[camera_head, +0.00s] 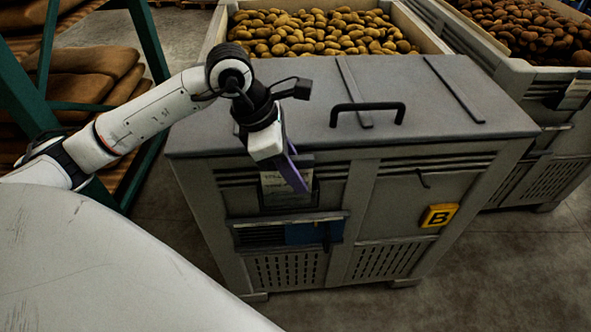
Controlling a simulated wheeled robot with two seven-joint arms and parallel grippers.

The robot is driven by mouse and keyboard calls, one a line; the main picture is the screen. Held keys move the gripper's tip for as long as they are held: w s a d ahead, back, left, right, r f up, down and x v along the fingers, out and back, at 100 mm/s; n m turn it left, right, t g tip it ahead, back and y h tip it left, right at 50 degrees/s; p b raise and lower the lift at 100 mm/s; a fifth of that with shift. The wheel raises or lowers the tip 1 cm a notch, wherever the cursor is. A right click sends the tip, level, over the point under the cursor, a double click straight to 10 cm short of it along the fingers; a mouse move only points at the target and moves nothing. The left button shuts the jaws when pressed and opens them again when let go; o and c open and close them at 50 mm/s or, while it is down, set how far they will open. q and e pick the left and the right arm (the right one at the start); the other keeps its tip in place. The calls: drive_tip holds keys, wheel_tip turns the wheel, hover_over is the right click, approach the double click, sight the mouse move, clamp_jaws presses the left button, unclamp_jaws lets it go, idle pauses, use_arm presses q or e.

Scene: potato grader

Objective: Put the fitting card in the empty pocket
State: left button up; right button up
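My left gripper (268,144) hangs in front of the grey lidded bin's upper left face, pointing down. A thin purple card (294,173), seen almost edge-on, sticks out from it and appears held; the finger gap is hidden. Behind and below it is a dark card pocket (309,185) on the bin front. A pale card with print (273,184) shows at the pocket's left part; I cannot tell whether it sits inside. Lower on the face is a blue panel (310,232) beside dark slats. My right gripper is out of view.
The bin's lid (300,110) has a black handle (367,112). A yellow B tag (438,215) is on the right of its front. Potato crates stand behind (428,38) and at right (540,78). A green rack (148,40) with sacks is at left. Floor at right front is clear.

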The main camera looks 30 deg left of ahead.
use_arm(q)
drive_tip(key=v, duration=1.2)
drive_tip(key=shift+d+r, duration=0.1)
drive_tip(key=shift+r, duration=0.05)
